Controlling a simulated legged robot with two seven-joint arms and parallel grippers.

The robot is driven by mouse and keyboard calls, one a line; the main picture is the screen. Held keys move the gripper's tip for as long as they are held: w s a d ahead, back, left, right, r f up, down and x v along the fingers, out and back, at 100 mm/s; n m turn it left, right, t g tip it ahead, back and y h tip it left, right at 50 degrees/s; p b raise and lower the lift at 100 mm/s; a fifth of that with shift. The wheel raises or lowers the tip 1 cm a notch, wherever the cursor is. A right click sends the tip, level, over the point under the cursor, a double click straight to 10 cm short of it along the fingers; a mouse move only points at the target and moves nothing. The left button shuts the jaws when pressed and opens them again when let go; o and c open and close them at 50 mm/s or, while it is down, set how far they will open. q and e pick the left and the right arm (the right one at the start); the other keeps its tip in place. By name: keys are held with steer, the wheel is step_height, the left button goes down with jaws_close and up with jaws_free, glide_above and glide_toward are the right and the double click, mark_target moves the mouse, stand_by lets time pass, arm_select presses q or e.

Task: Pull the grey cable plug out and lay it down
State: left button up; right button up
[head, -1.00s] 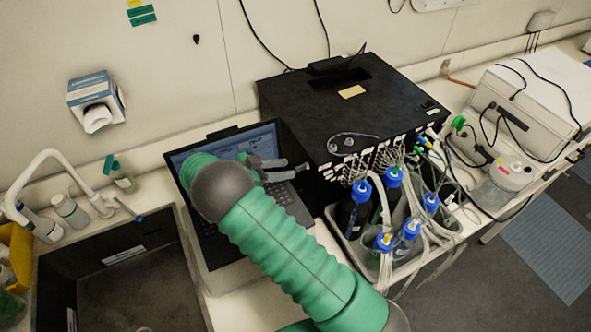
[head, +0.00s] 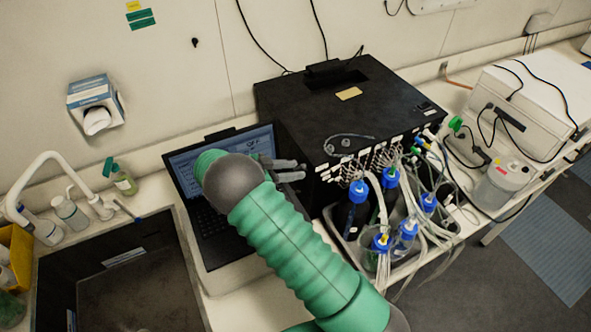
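A thin grey cable (head: 350,137) lies in a loop on the front edge of the black instrument box, with a small grey plug-like end (head: 329,148) at its left. It is too small to tell whether this end is plugged in. My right gripper (head: 303,170) is left of the box's front face, over the laptop's right side. Its two grey fingers point right toward the box, a narrow gap between them, and nothing shows in them. It looks apart from the cable end. My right arm hides part of the laptop. My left gripper is not in view.
The black instrument box (head: 300,100) stands behind a tray (head: 338,240) of blue-capped bottles (head: 390,178) with many tubes. The open laptop (head: 215,225) lies under my arm. A dark sink (head: 60,250) is at left. A white device (head: 530,100) stands at right.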

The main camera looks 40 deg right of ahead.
steer(key=shift+w+d+f, duration=0.1)
stand_by(0.6)
jaws_close()
stand_by(1.1)
steer(key=shift+a, duration=0.25)
steer(key=shift+w+a, duration=0.25)
steer(key=shift+a, duration=0.65)
steer(key=shift+w+a, duration=0.3)
steer(key=shift+a, duration=0.6)
steer(key=shift+w+a, duration=0.25)
steer(key=shift+a, duration=0.65)
